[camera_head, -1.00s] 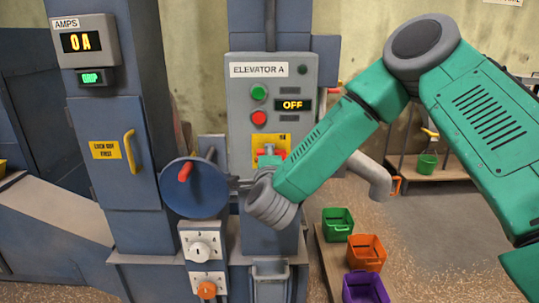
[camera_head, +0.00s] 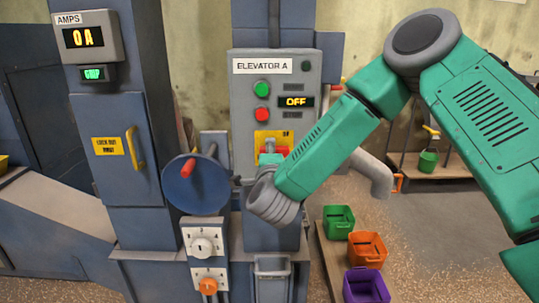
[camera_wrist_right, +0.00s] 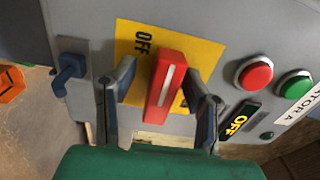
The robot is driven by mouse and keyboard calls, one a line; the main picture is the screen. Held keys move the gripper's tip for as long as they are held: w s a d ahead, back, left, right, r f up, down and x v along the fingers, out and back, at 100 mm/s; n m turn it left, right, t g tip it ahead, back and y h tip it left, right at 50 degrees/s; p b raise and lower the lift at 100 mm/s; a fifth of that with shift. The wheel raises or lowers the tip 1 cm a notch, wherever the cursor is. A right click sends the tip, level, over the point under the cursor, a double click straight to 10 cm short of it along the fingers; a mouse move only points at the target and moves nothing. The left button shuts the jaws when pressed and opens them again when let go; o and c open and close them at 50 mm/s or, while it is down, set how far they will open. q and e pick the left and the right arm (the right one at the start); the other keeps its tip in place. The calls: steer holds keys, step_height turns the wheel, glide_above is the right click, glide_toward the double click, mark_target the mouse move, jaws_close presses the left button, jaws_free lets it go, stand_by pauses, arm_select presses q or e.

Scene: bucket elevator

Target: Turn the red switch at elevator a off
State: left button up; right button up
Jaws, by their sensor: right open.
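The red switch (camera_head: 284,151) is a bar handle on a yellow plate (camera_head: 261,135) on the Elevator A panel (camera_head: 240,110). In the head view the handle lies about level, partly behind my right arm. In the right wrist view the red switch (camera_wrist_right: 166,85) has a white stripe and stands between my right gripper's (camera_wrist_right: 158,78) two open fingers, one on each side. A gap shows on the left; contact on the right is unclear. My left gripper is out of view.
The panel's display (camera_head: 296,102) reads OFF, beside a green button (camera_head: 262,89) and a red button (camera_head: 263,115). A blue disc with a red handle (camera_head: 193,184) stands left of my wrist. Coloured buckets (camera_head: 366,249) stand at lower right.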

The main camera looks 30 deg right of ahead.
steer(key=v, duration=1.1)
steer(key=shift+s+a+f, duration=0.2)
steer(key=shift+s+a, duration=0.1)
steer(key=shift+a, duration=0.05)
steer(key=s+a+f+n+g+y+b, duration=0.1)
steer(key=s+a+f+n+g+y, duration=0.15)
steer(key=f+n, duration=0.45)
steer(key=s+a+f+n+g+y+b, duration=0.1)
steer(key=s+a+f+n+y, duration=0.15)
steer(key=f, duration=0.75)
steer(key=s+a+f+n+g+y+b, duration=0.1)
steer(key=s+f+n+g+y, duration=0.15)
steer(key=f+n, duration=0.45)
steer(key=s+d+f+n+g+y+b, duration=0.1)
steer(key=s+f+n+g, duration=0.3)
steer(key=s+f, duration=0.4)
steer(key=s+d+f+n+g+b, duration=0.1)
steer(key=s+d+f+n+g, duration=0.2)
steer(key=s+f, duration=0.5)
steer(key=s+n+g, duration=0.1)
steer(key=s, duration=0.5)
steer(key=shift+s+g+y, duration=0.25)
steer(key=shift+g+y, duration=0.1)
steer(key=shift+g, duration=0.05)
steer(key=shift+w+f, duration=0.1)
